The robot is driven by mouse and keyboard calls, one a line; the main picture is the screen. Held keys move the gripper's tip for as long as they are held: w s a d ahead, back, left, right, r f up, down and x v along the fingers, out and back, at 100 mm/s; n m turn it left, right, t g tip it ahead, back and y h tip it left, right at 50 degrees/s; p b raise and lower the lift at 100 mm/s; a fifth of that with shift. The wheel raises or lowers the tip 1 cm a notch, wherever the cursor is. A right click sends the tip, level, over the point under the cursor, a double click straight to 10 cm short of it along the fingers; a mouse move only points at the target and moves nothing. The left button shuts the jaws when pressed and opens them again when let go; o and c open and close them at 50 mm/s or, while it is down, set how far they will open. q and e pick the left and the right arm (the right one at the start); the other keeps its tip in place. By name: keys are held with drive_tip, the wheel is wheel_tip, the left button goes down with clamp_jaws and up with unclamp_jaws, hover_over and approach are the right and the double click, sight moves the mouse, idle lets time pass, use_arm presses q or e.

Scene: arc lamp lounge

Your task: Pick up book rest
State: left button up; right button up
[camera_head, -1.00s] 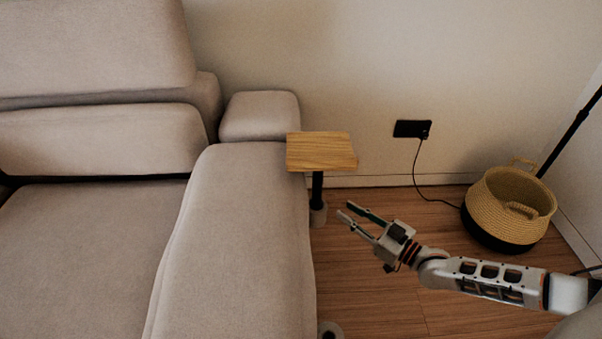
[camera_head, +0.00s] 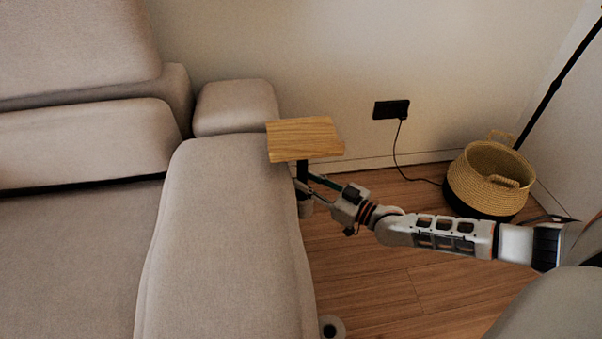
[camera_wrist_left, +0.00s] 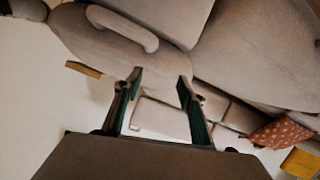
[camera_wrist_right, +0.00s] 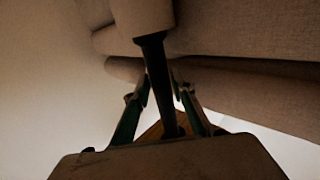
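The book rest has a flat wooden top (camera_head: 304,138) on a black post (camera_head: 302,172), beside the sofa arm. My right gripper (camera_head: 306,184) is at the post, below the wooden top. In the right wrist view, the black post (camera_wrist_right: 158,85) runs between the two fingers of my right gripper (camera_wrist_right: 160,80). The fingers stand apart around it, with a gap showing on the right side. Part of the wooden top (camera_wrist_right: 152,131) shows behind the post. My left gripper (camera_wrist_left: 159,80) is open and empty in the left wrist view and outside the head view.
The beige sofa (camera_head: 225,220) fills the left side, close to the post. A woven basket (camera_head: 490,180) stands on the floor at the right. A black wall plate (camera_head: 391,109) has a cord hanging down. Wooden floor (camera_head: 370,285) is clear in front.

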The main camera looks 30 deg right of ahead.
drive_tip(key=shift+w+r, duration=0.1)
clamp_jaws()
drive_tip(key=shift+r, duration=0.1)
